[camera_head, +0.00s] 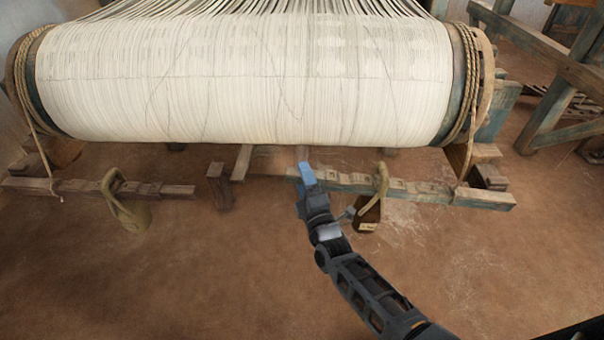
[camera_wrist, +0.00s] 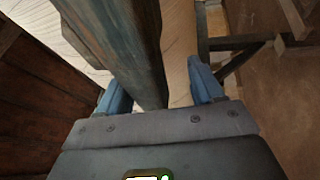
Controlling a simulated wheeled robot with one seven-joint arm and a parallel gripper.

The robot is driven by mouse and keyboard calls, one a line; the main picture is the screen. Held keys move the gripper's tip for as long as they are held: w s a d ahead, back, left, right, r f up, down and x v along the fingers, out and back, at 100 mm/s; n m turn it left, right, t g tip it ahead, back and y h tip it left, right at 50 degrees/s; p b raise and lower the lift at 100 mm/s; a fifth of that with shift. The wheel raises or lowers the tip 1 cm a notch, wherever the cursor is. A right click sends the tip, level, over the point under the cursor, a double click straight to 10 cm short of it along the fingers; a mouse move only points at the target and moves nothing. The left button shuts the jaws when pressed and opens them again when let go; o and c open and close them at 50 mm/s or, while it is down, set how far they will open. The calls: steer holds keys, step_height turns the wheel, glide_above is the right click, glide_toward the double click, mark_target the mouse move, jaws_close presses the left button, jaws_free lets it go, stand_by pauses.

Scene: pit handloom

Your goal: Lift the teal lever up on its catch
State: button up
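The teal lever (camera_head: 450,195) is a worn, notched wooden bar low under the right half of the cloth roll. It runs roughly level from my gripper to the right. My gripper (camera_head: 306,172) is at its left end, with blue fingers, and covers part of that end. In the wrist view a worn teal-grey bar (camera_wrist: 130,40), apparently the lever, reaches down between my two spread blue fingers (camera_wrist: 160,92). The left finger is very close to the bar and there is a gap to the right finger. I cannot tell whether they touch. The catch is not clearly visible.
A weight with a looped handle (camera_head: 370,212) hangs on the teal lever, close right of my gripper. A similar weight (camera_head: 130,215) hangs on a brown bar (camera_head: 165,190) at left. A short wooden post (camera_head: 219,187) stands between. The large cloth roll (camera_head: 250,80) is overhead.

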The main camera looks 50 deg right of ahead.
steer(key=v, duration=0.6)
steer(key=shift+c, duration=0.2)
